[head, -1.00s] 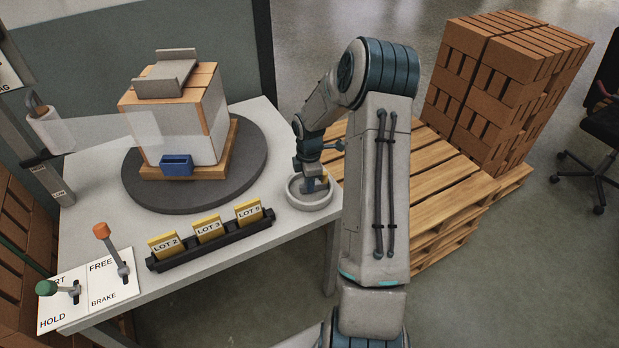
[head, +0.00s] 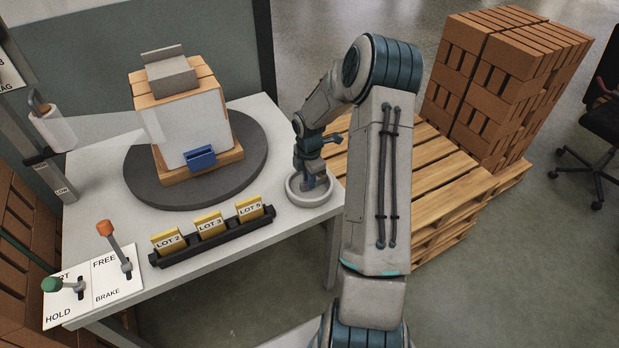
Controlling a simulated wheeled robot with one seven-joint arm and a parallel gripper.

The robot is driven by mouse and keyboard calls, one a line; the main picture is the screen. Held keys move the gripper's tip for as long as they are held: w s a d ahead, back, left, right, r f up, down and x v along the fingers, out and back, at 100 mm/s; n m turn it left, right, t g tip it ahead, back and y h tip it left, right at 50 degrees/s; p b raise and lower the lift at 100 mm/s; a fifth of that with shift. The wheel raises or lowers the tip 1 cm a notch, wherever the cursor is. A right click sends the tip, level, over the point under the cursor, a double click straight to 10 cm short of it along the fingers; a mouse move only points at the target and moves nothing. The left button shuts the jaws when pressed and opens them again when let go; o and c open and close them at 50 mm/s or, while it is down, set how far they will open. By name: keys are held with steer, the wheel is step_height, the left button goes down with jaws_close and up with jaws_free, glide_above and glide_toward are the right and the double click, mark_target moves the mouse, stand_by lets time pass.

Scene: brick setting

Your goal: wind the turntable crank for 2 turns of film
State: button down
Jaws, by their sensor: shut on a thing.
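The grey turntable (head: 140,190) sits on the white table and bears a small pallet with a brick stack (head: 193,125) partly covered in film. A blue holder (head: 201,157) is on the load's front side. A strip of film (head: 112,127) runs from the film roll (head: 52,130) on the left post to the load. The round crank (head: 310,193) is at the table's right edge. My gripper (head: 314,186) is down at the crank, shut on its handle; the fingertips and handle are largely hidden by my wrist.
A rack (head: 213,238) with yellow cards LOT 2, LOT 3 and LOT 5 lies along the front of the table. An orange-knobbed lever (head: 112,240) and a green-knobbed lever (head: 65,285) stand on a panel at front left. Brick piles (head: 500,85) on pallets stand at right.

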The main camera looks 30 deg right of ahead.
steer(key=c, duration=1.4)
jaws_free()
steer(key=shift+o, duration=0.2)
steer(key=shift+r, duration=0.15)
step_height(320, 180, up, 14)
steer(key=shift+f, duration=0.2)
steer(key=s+a+r+m+t, duration=0.1)
steer(key=s+a+r+m, duration=0.3)
steer(key=s, duration=0.4)
steer(key=s+a+r+m+t+p, duration=0.1)
steer(key=s+a+r+m, duration=0.3)
steer(key=s+a+m, duration=0.2)
steer(key=s+a+r+m, duration=0.4)
steer(key=s+a+m, duration=0.2)
steer(key=s, duration=0.5)
steer(key=m, duration=0.2)
steer(key=shift+s+r+m+t, duration=0.2)
steer(key=shift+r+m+t, duration=0.1)
steer(key=shift+r+t, duration=0.1)
